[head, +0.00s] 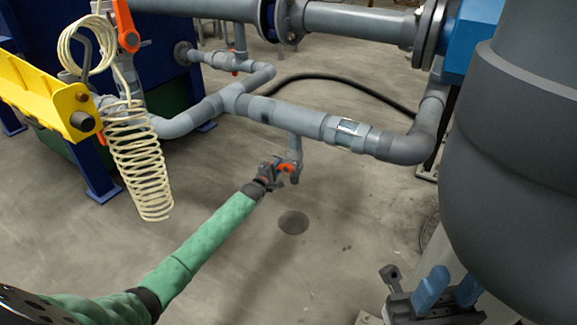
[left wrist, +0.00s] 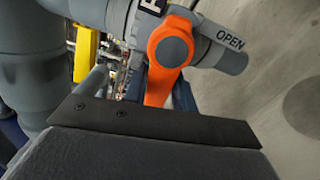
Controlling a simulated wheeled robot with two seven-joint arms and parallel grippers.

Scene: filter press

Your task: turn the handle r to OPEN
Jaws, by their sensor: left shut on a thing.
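The handle r is an orange lever on a small grey valve below the grey pipe run. In the head view the handle (head: 285,167) is small and partly covered by my left gripper (head: 275,174). In the left wrist view the handle (left wrist: 165,62) is large, its round grey-capped hub on the valve and its arm pointing down behind the dark gripper edge. The label OPEN (left wrist: 230,41) shows on the grey valve body to the right of the hub. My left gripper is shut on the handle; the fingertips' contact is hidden. My right gripper is not seen.
Grey pipes (head: 290,118) run just above the valve. A coiled cream hose (head: 140,165) and a yellow beam (head: 45,95) stand to the left. A large dark grey vessel (head: 520,170) fills the right side. The floor around a round drain (head: 293,222) is clear.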

